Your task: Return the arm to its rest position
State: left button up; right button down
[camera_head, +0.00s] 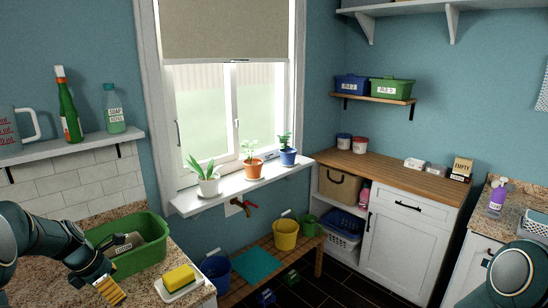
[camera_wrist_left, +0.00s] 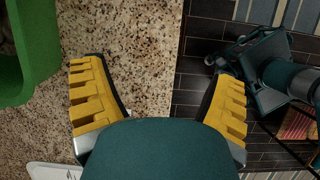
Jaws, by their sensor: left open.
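My left gripper (camera_head: 110,290) is at the lower left of the head view, over the granite counter (camera_head: 75,292) and in front of the green tub. In the left wrist view the left gripper (camera_wrist_left: 157,100) has its yellow-padded fingers wide apart, with nothing between them. Below the gap are granite, the counter's edge and dark floor tiles. My left arm (camera_head: 45,240) reaches in from the left edge, bent over the counter. Part of my right arm (camera_head: 512,272) shows at the lower right; its gripper is out of the picture.
A green tub (camera_head: 150,262) with a grey labelled item inside stands close beside the left gripper. A yellow sponge (camera_head: 179,278) lies on a white dish (camera_head: 181,293) to its right. A shelf (camera_head: 70,148) with bottles hangs above. Dark floor (camera_head: 345,292) is open in the middle.

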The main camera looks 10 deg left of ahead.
pick_arm(q)
jog(key=d+f+m+g+b, duration=0.1)
jog(key=d+f+m+b, duration=0.1)
jog(key=d+f+m, duration=0.8)
jog(key=s+d+f+m+b, duration=0.1)
jog(key=s+d+f+m, duration=0.4)
jog(key=d, duration=0.4)
jog(key=s+d+f+m+h+b, duration=0.1)
jog(key=s+d+f+m, duration=0.4)
jog(key=d, duration=0.4)
jog(key=s+d+f+m+b, duration=0.1)
jog(key=s+d+f+m, duration=0.4)
jog(key=d+f, duration=0.2)
jog(key=d, duration=0.2)
jog(key=shift+s+d+f+m, duration=0.15)
jog(key=shift+d+f+m, duration=0.1)
jog(key=shift+d+m, duration=0.05)
jog(key=shift+c, duration=0.3)
